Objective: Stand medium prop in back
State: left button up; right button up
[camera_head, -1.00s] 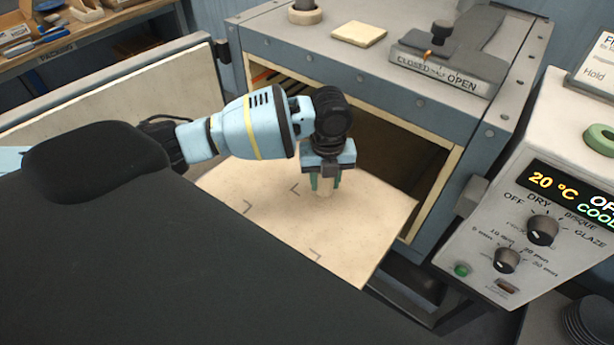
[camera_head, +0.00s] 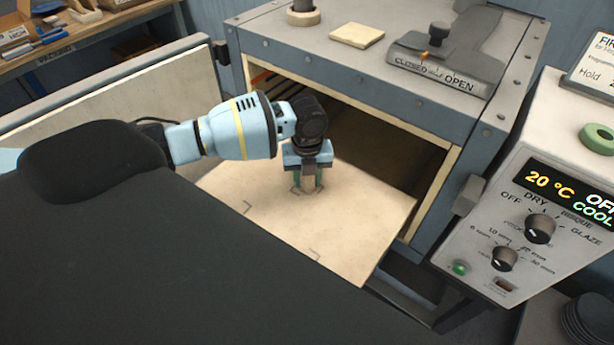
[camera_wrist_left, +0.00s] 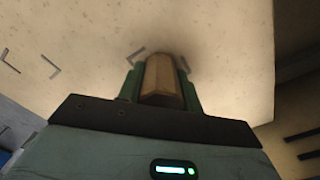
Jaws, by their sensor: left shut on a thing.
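My left gripper (camera_head: 308,189) points down over the pale shelf board (camera_head: 350,225) that sticks out of the open dryer. Its green fingers are shut on the prop. In the left wrist view the prop (camera_wrist_left: 162,78) is a short tan post, held upright between both fingers. Its lower end is close to the board, at a pair of dark corner marks (camera_wrist_left: 137,54); I cannot tell if it touches. In the head view the fingers mostly hide the prop. My right gripper is not in view.
The dryer's top edge (camera_head: 350,85) and dark opening lie behind my gripper. The open door (camera_head: 110,95) stands at the left. A control panel (camera_head: 535,225) stands at the right.

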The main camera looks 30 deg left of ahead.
pick_arm(q)
jog(key=shift+f, duration=0.1)
jog(key=o, duration=1.1)
notch_tip(320, 180, up, 12)
jog(key=shift+r+p, duration=0.15)
jog(key=shift+p, duration=0.15)
